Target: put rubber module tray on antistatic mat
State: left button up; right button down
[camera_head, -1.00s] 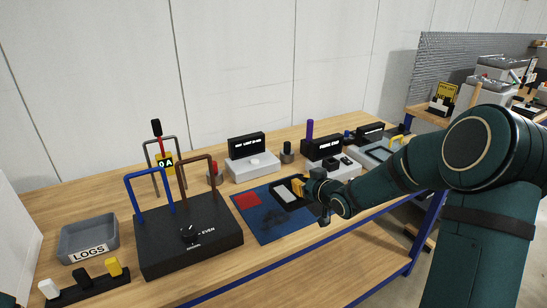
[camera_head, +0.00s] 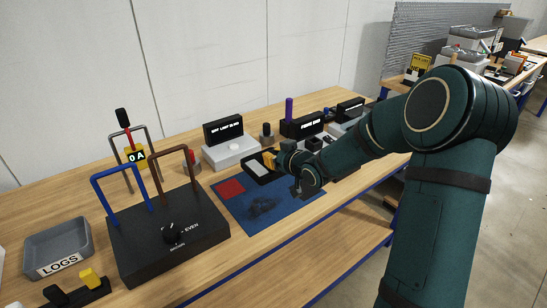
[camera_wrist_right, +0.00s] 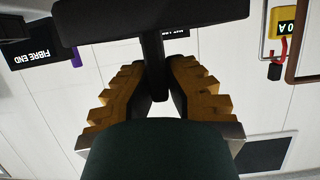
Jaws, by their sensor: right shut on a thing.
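The rubber module tray (camera_head: 258,167), black-rimmed with a pale inside, is held by my right gripper (camera_head: 271,161) near the far edge of the blue antistatic mat (camera_head: 285,212). It looks raised, with a dark shadow patch on the mat below. In the right wrist view, my yellow stepped finger pads (camera_wrist_right: 157,78) close around a black stem (camera_wrist_right: 153,50) under a wide black bar (camera_wrist_right: 150,14). The mat lies on the bench with a red square in its far left corner. My left gripper is out of view.
A grey LOGS tray (camera_head: 58,246) is at the far left. A white unit with a black sign (camera_head: 229,150) and a black FIBRE END sign (camera_head: 304,126) stand behind the mat.

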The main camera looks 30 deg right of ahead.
aim_at(274, 177)
jog(key=shift+f+b, duration=1.25)
jog(key=shift+f, duration=0.3)
notch_tip(274, 177, down, 5)
jog(key=b, duration=0.4)
jog(key=shift+r, duration=0.1)
jog(key=c, duration=1.1)
grip_release()
jog(key=shift+o, duration=0.2)
jog(key=v, duration=1.2)
